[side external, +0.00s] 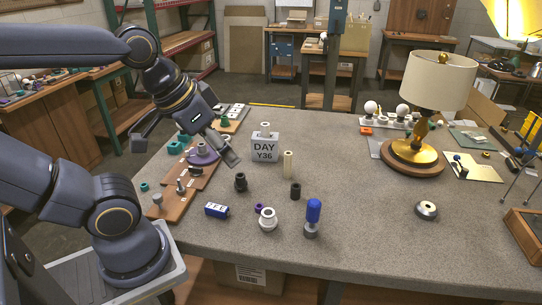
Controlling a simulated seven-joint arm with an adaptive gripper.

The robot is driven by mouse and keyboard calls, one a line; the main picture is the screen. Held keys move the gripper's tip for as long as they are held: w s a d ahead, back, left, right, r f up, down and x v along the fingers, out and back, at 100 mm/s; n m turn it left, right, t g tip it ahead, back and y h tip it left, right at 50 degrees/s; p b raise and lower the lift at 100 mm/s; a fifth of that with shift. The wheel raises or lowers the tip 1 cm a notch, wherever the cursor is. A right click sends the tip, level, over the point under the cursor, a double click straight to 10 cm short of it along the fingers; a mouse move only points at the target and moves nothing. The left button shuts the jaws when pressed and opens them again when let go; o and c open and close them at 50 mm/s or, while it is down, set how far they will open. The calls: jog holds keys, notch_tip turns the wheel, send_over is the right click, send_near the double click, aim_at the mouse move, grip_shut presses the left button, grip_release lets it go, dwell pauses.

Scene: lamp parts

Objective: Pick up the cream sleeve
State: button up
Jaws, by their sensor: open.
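The cream sleeve (288,164) looks like a narrow, pale upright cylinder. It stands on the grey table just right of the grey DAY Y36 block (265,148). My gripper (187,149) is above the left part of the table, to the left of the sleeve and apart from it. Its two fingers are spread wide, with nothing visible between them. One finger points down toward the middle of the table, the other toward the left edge.
Black cylinders (295,191), a blue-handled part (313,215), a white ring-shaped part (268,220) and a blue box (217,210) stand nearby. Brown boards with parts (172,204) lie at left. A lamp (412,160) stands at right. The table between sleeve and lamp is mostly clear.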

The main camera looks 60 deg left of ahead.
jog(key=shift+c, duration=0.4)
jog(key=w+r+t, duration=0.1)
jog(key=w+r, duration=0.2)
jog(key=n+g+y, duration=0.1)
jog(key=n+g, duration=0.1)
jog(key=n, duration=0.1)
send_over(286, 156)
jog(key=s+d, duration=0.2)
jog(key=s, duration=0.3)
notch_tip(286, 156, down, 15)
jog(key=x, duration=1)
jog(key=shift+w+a+f, duration=0.15)
jog(key=shift+a+f, duration=0.1)
jog(key=shift+a, duration=0.1)
jog(key=x, duration=0.5)
jog(key=shift+a+f, duration=0.25)
jog(key=shift+f, duration=0.05)
